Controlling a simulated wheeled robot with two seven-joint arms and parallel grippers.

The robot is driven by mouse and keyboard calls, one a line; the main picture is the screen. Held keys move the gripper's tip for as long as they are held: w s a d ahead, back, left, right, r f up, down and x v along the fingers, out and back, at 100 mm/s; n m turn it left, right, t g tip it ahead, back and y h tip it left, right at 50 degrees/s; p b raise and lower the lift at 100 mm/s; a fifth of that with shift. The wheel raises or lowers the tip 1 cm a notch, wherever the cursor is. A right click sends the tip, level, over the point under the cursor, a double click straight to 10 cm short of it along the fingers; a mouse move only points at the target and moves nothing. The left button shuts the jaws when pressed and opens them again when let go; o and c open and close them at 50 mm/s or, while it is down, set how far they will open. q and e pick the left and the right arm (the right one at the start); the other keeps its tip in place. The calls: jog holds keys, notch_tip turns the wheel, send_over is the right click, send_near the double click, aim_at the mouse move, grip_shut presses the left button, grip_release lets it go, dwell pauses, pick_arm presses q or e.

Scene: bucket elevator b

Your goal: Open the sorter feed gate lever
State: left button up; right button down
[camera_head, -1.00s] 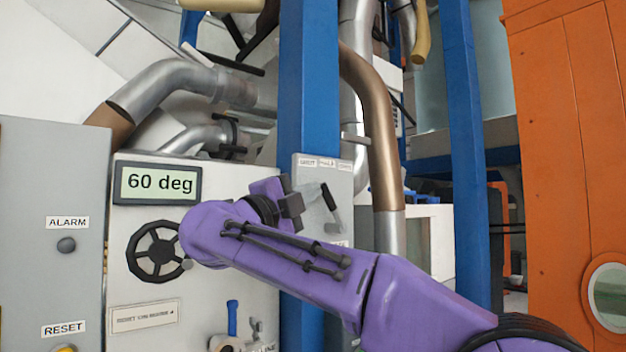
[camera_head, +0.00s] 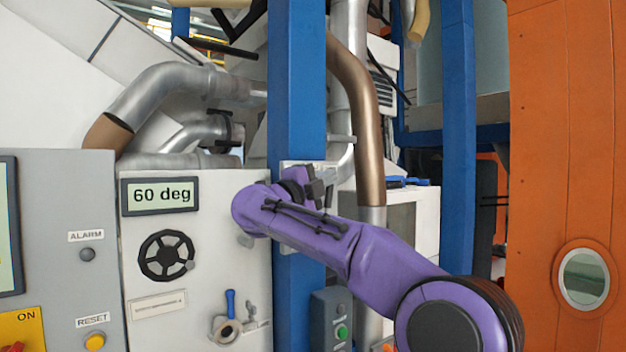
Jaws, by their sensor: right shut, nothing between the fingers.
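My right arm, purple, comes in from the lower right. Its dark gripper (camera_head: 320,190) is small in the picture, shut and empty, in front of the blue post and a small grey plate (camera_head: 292,163). Only the plate's upper edge shows; the black-handled lever seen on it earlier is hidden behind my arm and gripper. I cannot tell whether the gripper touches it. A blue-handled lever (camera_head: 230,303) stands upright on a round fitting low on the white panel. My left gripper is not in view.
The white panel carries a "60 deg" display (camera_head: 160,195) and a black handwheel (camera_head: 167,255). A grey cabinet (camera_head: 60,200) with ALARM and RESET buttons stands at left. A green-button box (camera_head: 331,325) sits below my arm. An orange housing (camera_head: 560,150) is at right.

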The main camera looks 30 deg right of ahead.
jog(key=shift+d, duration=1.05)
jog(key=shift+w+d, duration=0.1)
jog(key=shift+d, duration=0.15)
dwell(0.6)
jog(key=s+a+r, duration=0.3)
jog(key=a+r, duration=0.4)
jog(key=a, duration=0.4)
jog(key=shift+s+a, duration=0.3)
jog(key=shift+s, duration=0.05)
jog(key=shift+d, duration=0.1)
